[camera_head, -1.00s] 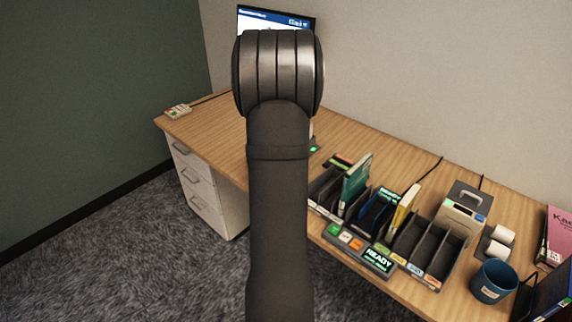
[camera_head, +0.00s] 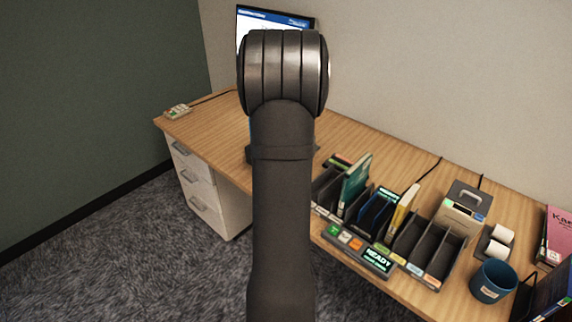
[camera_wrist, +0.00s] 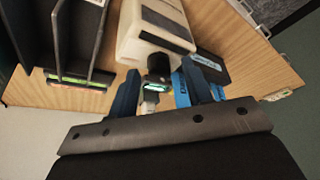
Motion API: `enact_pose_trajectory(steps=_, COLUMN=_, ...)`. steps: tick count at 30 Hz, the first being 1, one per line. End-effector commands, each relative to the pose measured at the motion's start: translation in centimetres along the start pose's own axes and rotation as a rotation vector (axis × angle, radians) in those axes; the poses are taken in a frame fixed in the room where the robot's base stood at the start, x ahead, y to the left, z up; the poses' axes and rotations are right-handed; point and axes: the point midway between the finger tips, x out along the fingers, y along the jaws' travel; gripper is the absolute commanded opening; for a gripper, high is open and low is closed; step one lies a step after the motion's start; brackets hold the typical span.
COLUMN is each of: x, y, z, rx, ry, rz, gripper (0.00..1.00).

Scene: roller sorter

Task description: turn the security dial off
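In the wrist view, a small dark knob-like part (camera_wrist: 158,65) with a pale lit patch below it sits at the front of a cream device (camera_wrist: 150,25). It may be the security dial, but its setting is too small to read. My gripper (camera_wrist: 158,92) shows at the bottom with its two dark blue fingers apart, one on each side of the knob-like part. I cannot tell whether they touch it. In the head view my own arm covers the gripper and this spot on the desk.
A black slotted sorter (camera_head: 407,243) holding books stands on the wooden desk (camera_head: 205,130), with a READY panel (camera_head: 377,258) in front. A small device (camera_head: 177,111) lies on the desk's far left.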

Motion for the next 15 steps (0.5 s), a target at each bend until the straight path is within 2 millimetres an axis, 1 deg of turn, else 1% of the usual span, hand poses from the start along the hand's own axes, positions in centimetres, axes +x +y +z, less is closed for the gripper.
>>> enact_pose_trajectory(steps=5, x=0.0, y=0.0, z=0.0, rx=0.0, ry=0.0, rz=0.0, gripper=0.46)
enact_pose_trajectory(steps=8, x=-0.3, y=0.0, z=0.0, rx=0.0, ry=0.001, rz=0.0, gripper=0.46)
enact_pose_trajectory(steps=11, x=-1.3, y=0.0, z=-0.1, rx=0.0, ry=0.002, rz=0.0, gripper=0.46)
enact_pose_trajectory(steps=15, x=-3.6, y=0.0, z=-0.1, rx=0.0, ry=0.003, rz=0.001, gripper=0.46)
